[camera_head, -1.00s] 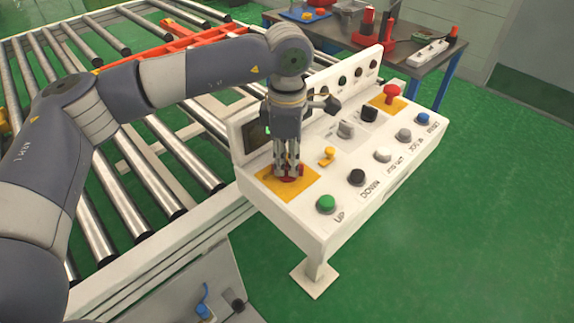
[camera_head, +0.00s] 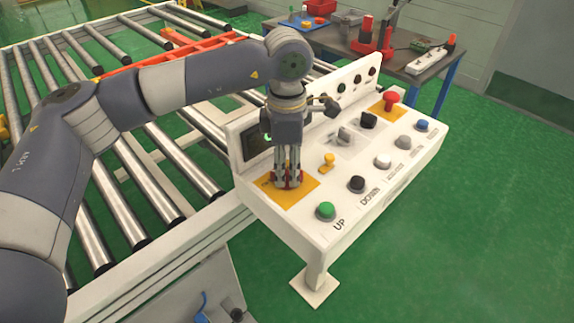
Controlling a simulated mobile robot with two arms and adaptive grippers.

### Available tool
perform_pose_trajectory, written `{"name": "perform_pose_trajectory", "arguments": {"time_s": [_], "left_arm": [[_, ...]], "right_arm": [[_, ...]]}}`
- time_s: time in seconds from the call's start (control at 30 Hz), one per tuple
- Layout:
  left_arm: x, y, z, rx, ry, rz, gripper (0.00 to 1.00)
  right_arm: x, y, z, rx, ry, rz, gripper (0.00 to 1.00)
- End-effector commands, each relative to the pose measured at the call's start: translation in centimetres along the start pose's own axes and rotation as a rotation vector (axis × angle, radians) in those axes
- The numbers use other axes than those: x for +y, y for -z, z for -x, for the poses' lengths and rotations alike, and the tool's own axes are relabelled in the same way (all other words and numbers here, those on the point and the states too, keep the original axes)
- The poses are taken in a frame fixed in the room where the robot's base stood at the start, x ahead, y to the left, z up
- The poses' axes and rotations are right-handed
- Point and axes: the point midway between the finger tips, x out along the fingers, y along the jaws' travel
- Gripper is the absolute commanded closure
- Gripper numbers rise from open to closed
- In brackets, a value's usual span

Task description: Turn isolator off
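The isolator is a red rotary handle (camera_head: 289,179) on a yellow plate (camera_head: 304,190) at the left end of the white control panel (camera_head: 262,196). My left gripper (camera_head: 287,183) points straight down over it. Its fingers stand on both sides of the red handle, down at the plate, and look closed on it. The fingers hide much of the handle, so its exact angle is hard to read. My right gripper is not in view.
A yellow switch (camera_head: 327,162), a green button (camera_head: 326,211) and a black button (camera_head: 357,184) are close to the gripper. A red emergency button (camera_head: 391,99) is at the panel's far end. A roller conveyor (camera_head: 160,218) lies left; a tool table (camera_head: 428,72) stands behind.

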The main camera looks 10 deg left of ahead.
Motion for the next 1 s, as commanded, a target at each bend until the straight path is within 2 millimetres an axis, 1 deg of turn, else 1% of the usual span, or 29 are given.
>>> {"name": "perform_pose_trajectory", "arguments": {"time_s": [0.17, 0.27, 0.37, 0.6, 0.7, 0.83, 1.0], "left_arm": [[0.0, 0.0, 0.0, 0.001, 0.001, -0.001, 0.67], [0.0, 0.0, 0.7, 0.000, 0.000, -0.001, 0.67], [0.0, 0.0, 2.3, 0.000, -0.002, -0.001, 0.67], [0.0, -0.1, 7.5, 0.000, -0.002, -0.001, 0.67], [0.0, -0.1, 9.3, 0.000, -0.002, 0.000, 0.67], [0.0, -0.1, 11.0, 0.001, 0.000, 0.000, 0.67], [0.0, -0.1, 11.9, 0.000, 0.001, -0.001, 0.67]], "right_arm": [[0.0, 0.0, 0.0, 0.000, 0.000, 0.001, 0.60], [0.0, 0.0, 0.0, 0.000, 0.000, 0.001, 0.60], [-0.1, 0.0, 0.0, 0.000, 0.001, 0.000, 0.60], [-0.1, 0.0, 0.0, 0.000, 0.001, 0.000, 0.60], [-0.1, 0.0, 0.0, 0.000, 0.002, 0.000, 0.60], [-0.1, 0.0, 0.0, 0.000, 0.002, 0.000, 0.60], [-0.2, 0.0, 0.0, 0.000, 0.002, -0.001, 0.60]]}}
